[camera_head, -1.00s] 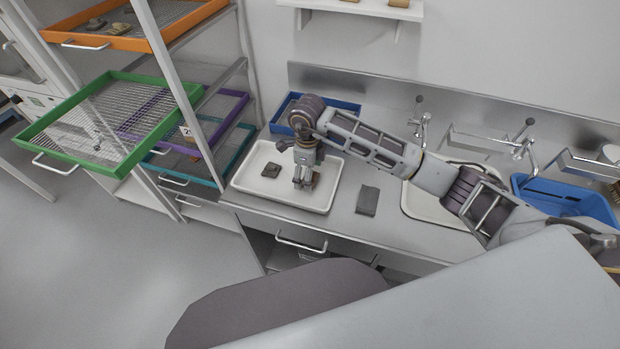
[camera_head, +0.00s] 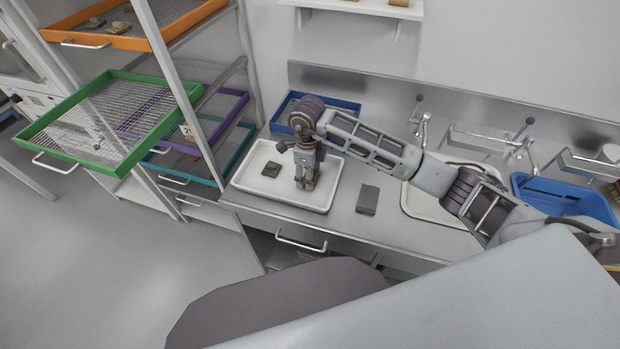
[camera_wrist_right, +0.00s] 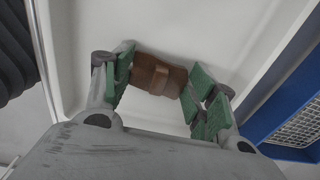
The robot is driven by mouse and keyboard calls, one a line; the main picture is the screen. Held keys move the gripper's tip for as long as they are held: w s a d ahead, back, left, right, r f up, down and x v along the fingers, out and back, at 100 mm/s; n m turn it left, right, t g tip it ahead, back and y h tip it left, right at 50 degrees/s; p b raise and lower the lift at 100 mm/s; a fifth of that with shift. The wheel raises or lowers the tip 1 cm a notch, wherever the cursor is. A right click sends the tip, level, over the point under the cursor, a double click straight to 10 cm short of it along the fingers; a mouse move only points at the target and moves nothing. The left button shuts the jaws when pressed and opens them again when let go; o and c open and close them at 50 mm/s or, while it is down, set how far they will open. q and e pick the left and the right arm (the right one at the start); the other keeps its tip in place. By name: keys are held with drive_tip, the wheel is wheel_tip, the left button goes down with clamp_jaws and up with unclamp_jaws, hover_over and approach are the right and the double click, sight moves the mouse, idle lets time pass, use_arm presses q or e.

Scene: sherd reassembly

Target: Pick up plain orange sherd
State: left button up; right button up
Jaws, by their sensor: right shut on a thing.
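My right gripper (camera_head: 305,184) points down into the white tray (camera_head: 262,196) on the counter. In the right wrist view, the gripper (camera_wrist_right: 158,80) has its green pads on both sides of an orange-brown sherd (camera_wrist_right: 160,74) and is shut on it. The sherd looks curved, with a darker band across it. The white tray floor lies behind it; I cannot tell whether the sherd still touches it. In the head view the fingers mostly hide the sherd. A dark brown sherd (camera_head: 271,169) lies in the tray, left of the gripper. My left gripper is not in view.
A dark grey block (camera_head: 367,200) lies on the counter right of the tray. A blue tray (camera_head: 345,108) stands behind, a sink and blue bin (camera_head: 565,197) to the right. The rack at left holds orange (camera_head: 152,42), green (camera_head: 62,107) and other mesh trays.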

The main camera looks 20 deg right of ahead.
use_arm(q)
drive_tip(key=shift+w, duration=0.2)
use_arm(e)
drive_tip(key=shift+r, duration=0.1)
wheel_tip(320, 180, up, 8)
drive_tip(key=shift+r+b, duration=0.2)
drive_tip(key=shift+b, duration=0.3)
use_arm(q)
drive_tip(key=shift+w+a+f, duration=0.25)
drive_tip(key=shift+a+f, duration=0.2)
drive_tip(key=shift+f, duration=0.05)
use_arm(e)
drive_tip(key=shift+r, duration=0.7)
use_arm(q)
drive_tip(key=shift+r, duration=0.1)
